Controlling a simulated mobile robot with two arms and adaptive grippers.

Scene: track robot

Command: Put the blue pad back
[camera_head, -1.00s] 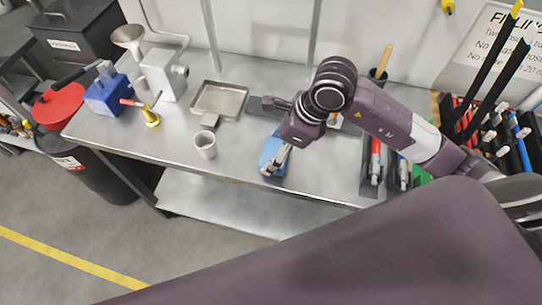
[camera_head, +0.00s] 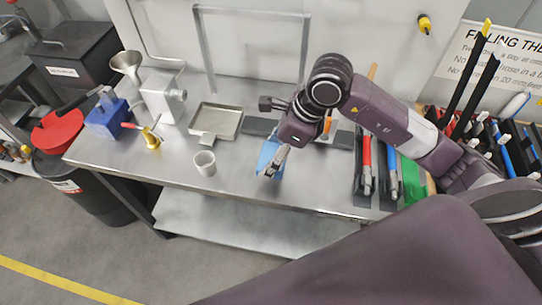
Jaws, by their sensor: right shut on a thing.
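The blue pad (camera_head: 265,158) is a light blue flat piece at the front middle of the steel table. My right gripper (camera_head: 274,168) is over it with fingers pointing down, shut on the pad. The wrist and fingers cover part of the pad, and I cannot tell whether the pad still touches the table. My left gripper is not in view.
The steel table (camera_head: 235,185) holds a metal tray (camera_head: 216,121), a white cup (camera_head: 205,163), a brass piece (camera_head: 152,140) and a blue box (camera_head: 107,119). Dark flat pads (camera_head: 260,127) lie behind my gripper. Red (camera_head: 367,165) and blue (camera_head: 393,175) handled tools lie in dark holders at right.

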